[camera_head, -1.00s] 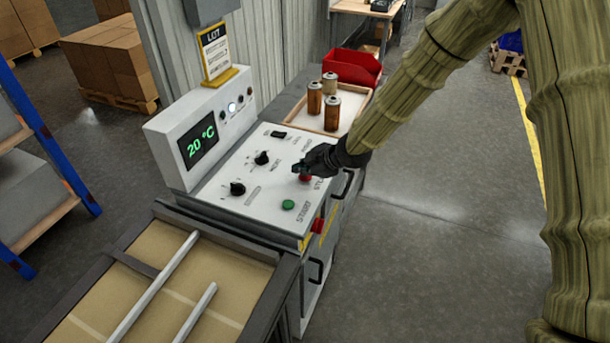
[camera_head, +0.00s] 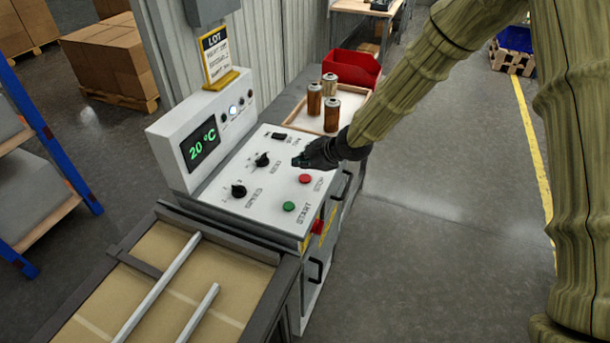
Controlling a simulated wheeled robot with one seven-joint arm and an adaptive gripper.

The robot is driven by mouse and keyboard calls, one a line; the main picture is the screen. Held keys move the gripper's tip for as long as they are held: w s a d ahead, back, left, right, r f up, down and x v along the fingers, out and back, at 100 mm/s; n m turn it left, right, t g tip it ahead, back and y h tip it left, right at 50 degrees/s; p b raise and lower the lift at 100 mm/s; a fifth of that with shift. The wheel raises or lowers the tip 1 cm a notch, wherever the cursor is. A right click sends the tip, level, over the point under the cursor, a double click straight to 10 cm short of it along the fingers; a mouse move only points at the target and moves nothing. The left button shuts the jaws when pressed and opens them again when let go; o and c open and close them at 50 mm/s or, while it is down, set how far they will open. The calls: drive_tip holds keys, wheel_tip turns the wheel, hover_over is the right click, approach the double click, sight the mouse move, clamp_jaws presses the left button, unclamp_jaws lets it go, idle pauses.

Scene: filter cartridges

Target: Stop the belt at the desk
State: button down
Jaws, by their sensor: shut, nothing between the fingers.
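The white control desk (camera_head: 266,198) stands in the middle of the view. Its red STOP button (camera_head: 305,179) is in plain sight near the right edge of the sloped panel. The green START button (camera_head: 289,206) is just below it. My gripper (camera_head: 299,161) is shut and empty, above the panel and up from the STOP button, apart from it in the picture. The belt (camera_head: 215,272) lies at the lower left, tan, with two pale rails over it. A single frame does not tell whether it runs.
Black SPEED (camera_head: 238,191) and HEAD (camera_head: 262,159) knobs and a black switch (camera_head: 279,135) share the panel. A display (camera_head: 200,143) reads 20 °C. Behind my gripper, a tray (camera_head: 300,119) holds brown cartridges (camera_head: 332,114) by a red bin (camera_head: 353,68). Open floor lies right.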

drive_tip(key=shift+r+p, duration=0.7)
drive_tip(key=shift+r, duration=0.7)
